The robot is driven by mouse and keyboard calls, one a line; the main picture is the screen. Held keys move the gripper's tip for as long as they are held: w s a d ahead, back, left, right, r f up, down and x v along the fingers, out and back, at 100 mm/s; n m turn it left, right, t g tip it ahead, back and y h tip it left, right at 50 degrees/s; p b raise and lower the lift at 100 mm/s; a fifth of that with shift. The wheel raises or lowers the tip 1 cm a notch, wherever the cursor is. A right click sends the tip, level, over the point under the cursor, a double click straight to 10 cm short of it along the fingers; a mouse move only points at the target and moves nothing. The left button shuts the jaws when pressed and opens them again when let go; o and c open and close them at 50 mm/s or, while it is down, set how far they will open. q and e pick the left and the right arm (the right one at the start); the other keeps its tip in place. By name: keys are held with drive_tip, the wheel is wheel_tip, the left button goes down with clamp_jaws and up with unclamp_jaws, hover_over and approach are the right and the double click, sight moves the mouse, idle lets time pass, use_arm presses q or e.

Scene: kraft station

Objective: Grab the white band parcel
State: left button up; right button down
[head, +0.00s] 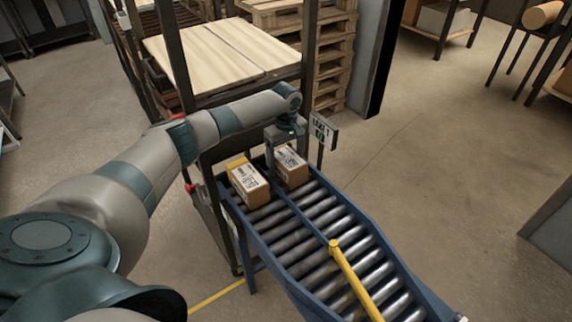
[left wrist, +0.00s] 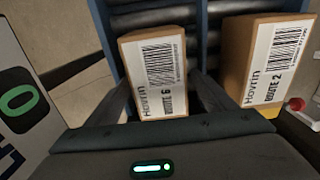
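The parcel with the white top and label (head: 291,167) sits on the rollers at the far end of the conveyor. In the left wrist view it is the cardboard box marked Route 6 (left wrist: 158,75). My left gripper (head: 284,150) is over this box, pointing down. In the left wrist view its dark fingers (left wrist: 162,88) stand apart on either side of the box, and contact is not clear. A second box with a yellow band (head: 248,184), marked Route 2 (left wrist: 268,65), sits beside it across the divider. My right gripper is not in view.
The blue-railed roller conveyor (head: 312,216) has a blue divider down its middle and a yellow bar (head: 352,275) nearer me. A small sign (head: 322,131) stands beside the right box. A dark metal frame rises behind the boxes. The nearer rollers are clear.

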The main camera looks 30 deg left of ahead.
sight(286, 155)
use_arm(q)
drive_tip(key=c, duration=1.2)
drive_tip(key=shift+c, duration=0.2)
drive_tip(key=shift+r, duration=0.2)
drive_tip(key=shift+r, duration=0.25)
wheel_tip(286, 155, up, 3)
drive_tip(key=shift+w+r+b, duration=0.1)
drive_tip(key=shift+r+b, duration=0.05)
drive_tip(key=shift+b, duration=0.7)
drive_tip(key=s+d+r+b, duration=0.2)
drive_tip(key=s+d+r, duration=0.5)
drive_tip(key=s, duration=0.2)
drive_tip(key=shift+d, duration=0.3)
